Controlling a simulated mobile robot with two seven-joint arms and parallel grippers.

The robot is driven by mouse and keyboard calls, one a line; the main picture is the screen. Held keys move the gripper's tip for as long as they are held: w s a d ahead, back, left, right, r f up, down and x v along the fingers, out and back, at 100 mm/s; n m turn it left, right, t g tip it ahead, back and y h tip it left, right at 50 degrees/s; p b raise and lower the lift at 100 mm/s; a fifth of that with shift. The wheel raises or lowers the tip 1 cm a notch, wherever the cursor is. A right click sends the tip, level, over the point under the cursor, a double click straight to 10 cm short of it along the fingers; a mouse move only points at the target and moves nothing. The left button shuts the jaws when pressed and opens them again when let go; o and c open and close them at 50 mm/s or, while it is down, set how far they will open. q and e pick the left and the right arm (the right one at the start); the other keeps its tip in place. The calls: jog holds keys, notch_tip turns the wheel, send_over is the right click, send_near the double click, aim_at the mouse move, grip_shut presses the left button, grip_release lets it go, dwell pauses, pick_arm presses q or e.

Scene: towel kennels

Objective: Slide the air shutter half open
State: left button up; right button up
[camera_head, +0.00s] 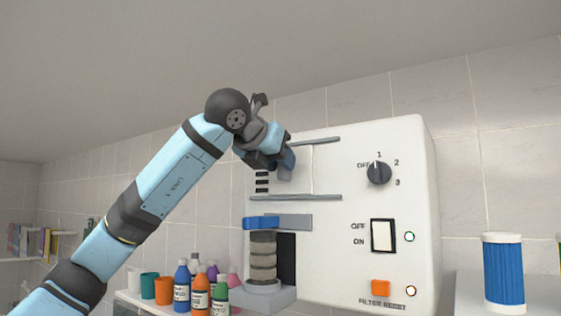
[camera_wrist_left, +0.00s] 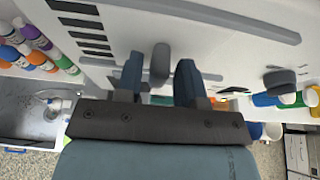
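The air shutter (camera_head: 301,172) is a pale plate on the front of a white wall unit (camera_head: 345,160), held between an upper and a lower grey rail. Dark vent slots (camera_head: 262,183) show to its left; they also show in the left wrist view (camera_wrist_left: 88,27). A grey handle (camera_wrist_left: 160,62) stands out from the plate. My left gripper (camera_wrist_left: 159,80) is open, with one blue-grey finger on each side of the handle and a visible gap on both sides. In the head view the left gripper (camera_head: 283,162) partly hides the handle and slots. My right gripper is out of view.
The unit also carries a rotary dial (camera_head: 379,172), an off/on switch (camera_head: 383,236), an orange filter reset button (camera_head: 380,288) and a blue lever (camera_head: 261,222) above stacked discs (camera_head: 263,256). Bottles (camera_head: 200,291) stand on a shelf below left. A blue filter cylinder (camera_head: 504,273) stands right.

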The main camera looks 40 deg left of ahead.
pick_arm(q)
jog(key=shift+o, duration=0.4)
jog(key=shift+d, duration=0.1)
jog(key=v, duration=1.3)
jog(key=shift+s+r, duration=0.2)
jog(key=shift+s, duration=0.15)
